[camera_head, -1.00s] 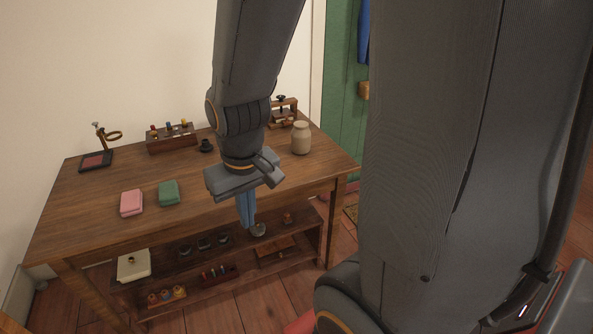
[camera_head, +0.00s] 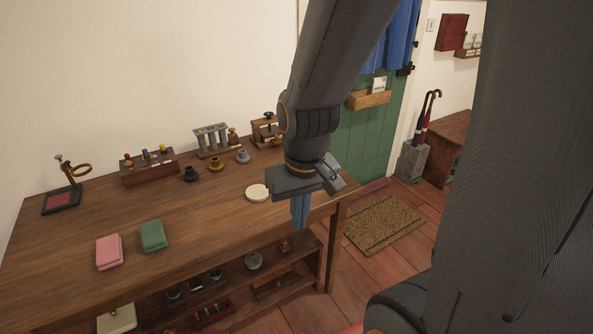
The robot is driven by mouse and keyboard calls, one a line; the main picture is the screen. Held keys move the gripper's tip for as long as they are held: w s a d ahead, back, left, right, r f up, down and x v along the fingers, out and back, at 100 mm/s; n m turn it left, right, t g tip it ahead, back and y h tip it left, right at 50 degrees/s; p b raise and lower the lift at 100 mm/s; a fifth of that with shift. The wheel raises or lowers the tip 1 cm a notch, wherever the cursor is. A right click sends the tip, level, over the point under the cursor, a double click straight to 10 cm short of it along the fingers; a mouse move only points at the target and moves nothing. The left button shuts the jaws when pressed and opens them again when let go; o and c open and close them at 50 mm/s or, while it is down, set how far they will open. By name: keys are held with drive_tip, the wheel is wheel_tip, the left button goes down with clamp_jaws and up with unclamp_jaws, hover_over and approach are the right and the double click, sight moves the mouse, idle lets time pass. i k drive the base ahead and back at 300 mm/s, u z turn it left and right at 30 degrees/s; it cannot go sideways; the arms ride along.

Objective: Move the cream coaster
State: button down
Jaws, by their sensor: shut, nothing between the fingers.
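The cream coaster (camera_head: 257,193) is a small round pale disc lying flat on the wooden table top, towards its right end. My gripper (camera_head: 300,226) points down just right of the coaster, apart from it in the picture, with its blue fingers shut and empty. The gripper's grey body comes close to the coaster's right edge in the picture. How high the fingertips are above or beyond the table's front edge is hard to tell.
A lower shelf holds more items.

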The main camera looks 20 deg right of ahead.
sight(258, 191)
drive_tip(key=z, duration=0.2)
drive_tip(key=i, duration=0.9)
drive_tip(key=u, duration=0.1)
